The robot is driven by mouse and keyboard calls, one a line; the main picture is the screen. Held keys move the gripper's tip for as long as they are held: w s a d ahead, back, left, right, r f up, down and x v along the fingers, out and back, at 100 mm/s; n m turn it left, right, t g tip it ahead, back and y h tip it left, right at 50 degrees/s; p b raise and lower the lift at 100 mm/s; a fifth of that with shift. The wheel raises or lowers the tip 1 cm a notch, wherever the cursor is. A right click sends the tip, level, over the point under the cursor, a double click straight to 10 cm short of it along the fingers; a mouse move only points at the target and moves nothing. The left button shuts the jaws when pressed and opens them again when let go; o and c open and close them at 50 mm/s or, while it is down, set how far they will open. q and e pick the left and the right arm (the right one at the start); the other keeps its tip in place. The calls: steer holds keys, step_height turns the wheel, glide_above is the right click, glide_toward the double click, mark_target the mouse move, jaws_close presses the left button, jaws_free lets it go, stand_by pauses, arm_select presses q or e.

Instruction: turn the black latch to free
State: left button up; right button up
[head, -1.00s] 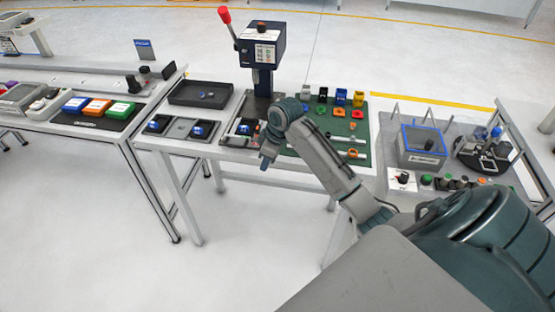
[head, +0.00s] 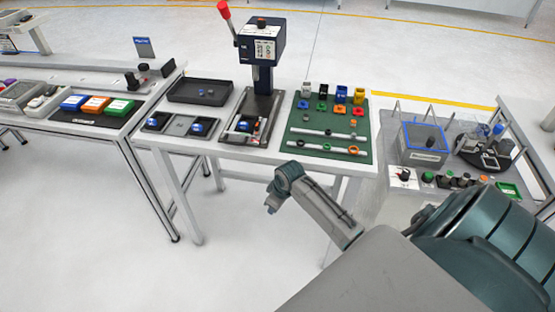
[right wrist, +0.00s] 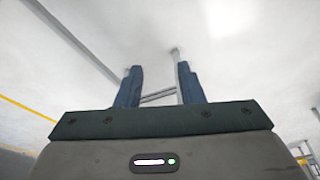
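A black knob with a red mark below it (head: 404,173) sits on a small white plate at the front left of the right-hand table. It may be the latch, but it is too small to tell. Another black knob (head: 430,142) stands on the blue-rimmed grey box (head: 424,158) behind it. My right gripper (head: 271,205) is in front of the middle table, well left of both knobs and apart from them. In the right wrist view my right gripper (right wrist: 159,80) is open, with nothing between its two blue fingers. My left gripper is not in view.
The middle table holds a lever press (head: 262,45), a dark tray (head: 199,91) and a green mat (head: 328,115) with small coloured parts. A row of coloured buttons (head: 452,180) stands beside the white plate. The floor left of my arm is clear.

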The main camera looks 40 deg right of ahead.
steer(key=shift+s+f, duration=0.25)
steer(key=shift+f, duration=0.35)
steer(key=shift+s+f, duration=0.2)
steer(key=shift+f, duration=0.4)
steer(key=s+f+m+g+h, duration=0.1)
steer(key=s+f, duration=0.6)
steer(key=f, duration=0.4)
steer(key=s+f+m, duration=0.2)
steer(key=s+f, duration=0.5)
steer(key=f, duration=0.4)
steer(key=s+a+f, duration=0.2)
steer(key=s+f, duration=0.2)
steer(key=s, duration=0.6)
steer(key=s+a+f, duration=0.2)
steer(key=s+f, duration=0.3)
steer(key=s, duration=0.4)
steer(key=s+a+f, duration=0.2)
steer(key=s+f, duration=0.3)
steer(key=s, duration=0.5)
steer(key=shift+s+g+h, duration=0.3)
steer(key=shift+s+g, duration=0.05)
steer(key=shift+g, duration=0.05)
